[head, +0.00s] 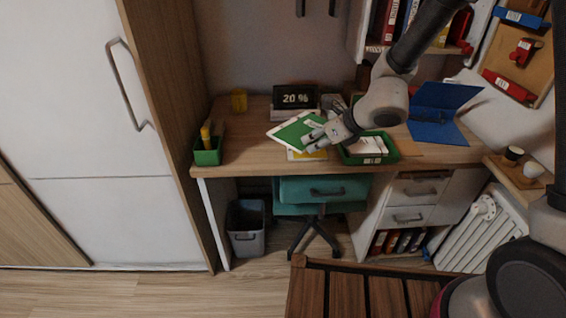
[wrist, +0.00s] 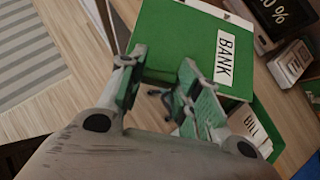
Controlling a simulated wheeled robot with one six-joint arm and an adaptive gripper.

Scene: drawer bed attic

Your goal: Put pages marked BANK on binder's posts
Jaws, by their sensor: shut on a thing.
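My gripper (head: 316,140) is shut on the edge of a green page marked BANK (head: 298,128) and holds it over the desk. In the wrist view the BANK page (wrist: 185,35) reaches away from between the fingers (wrist: 163,80), its white label readable. A blue binder (head: 438,112) lies open at the right of the desk. Its posts are too small to make out clearly. A green tray (head: 391,157) with pages in it stands below and to the right of my gripper; a page marked BILL (wrist: 250,128) shows there in the wrist view.
A yellow-edged sheet (head: 296,155) lies on the desk (head: 250,152) under the held page. A display reading 20 % (head: 296,97) stands behind. A green pen box (head: 208,152) is at the left. Shelves hang above the right side.

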